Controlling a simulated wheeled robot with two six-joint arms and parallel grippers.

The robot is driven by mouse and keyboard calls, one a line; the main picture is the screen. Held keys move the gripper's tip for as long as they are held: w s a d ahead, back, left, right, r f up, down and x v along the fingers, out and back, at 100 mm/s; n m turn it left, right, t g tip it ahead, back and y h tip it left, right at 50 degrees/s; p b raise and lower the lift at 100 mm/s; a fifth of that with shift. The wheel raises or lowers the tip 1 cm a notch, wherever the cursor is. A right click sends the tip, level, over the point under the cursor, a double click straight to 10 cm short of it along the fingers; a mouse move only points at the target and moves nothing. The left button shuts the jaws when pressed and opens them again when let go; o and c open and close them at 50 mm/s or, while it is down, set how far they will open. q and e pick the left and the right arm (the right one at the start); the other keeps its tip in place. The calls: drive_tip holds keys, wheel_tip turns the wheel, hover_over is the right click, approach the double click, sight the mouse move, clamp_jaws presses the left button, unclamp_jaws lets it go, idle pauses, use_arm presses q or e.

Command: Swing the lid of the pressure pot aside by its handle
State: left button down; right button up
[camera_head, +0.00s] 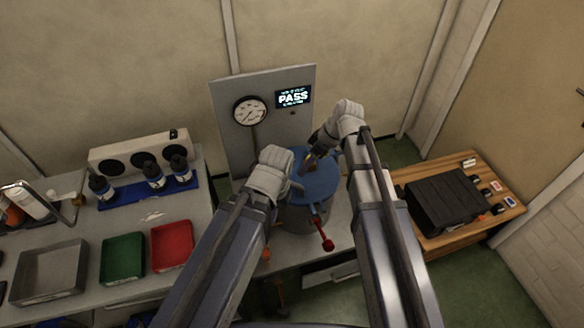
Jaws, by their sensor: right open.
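The pressure pot (294,220) is a grey cylinder standing below the gauge panel in the middle of the head view. Its round blue lid (322,184) lies on top, partly hidden by my arms. A red-knobbed handle (327,244) sticks out at the front of the pot. My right gripper (311,160) is open over the back part of the lid; whether it touches the lid cannot be told. My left gripper (294,184) is at the lid's left edge, and its fingers are mostly hidden by its own wrist.
Behind the pot stands a panel with a gauge (250,111) and a screen (293,97) reading PASS. The left bench holds a green tray (122,259), a red tray (171,245) and dark bottles (154,176). At right, a black case (445,204) lies on a wooden table (460,240).

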drive_tip(key=shift+s+f, duration=0.1)
drive_tip(key=b+x, duration=0.7)
drive_tip(key=shift+a+f, duration=0.1)
drive_tip(key=shift+f, duration=0.25)
drive_tip(key=shift+c, duration=0.4)
clamp_jaws()
idle(0.9)
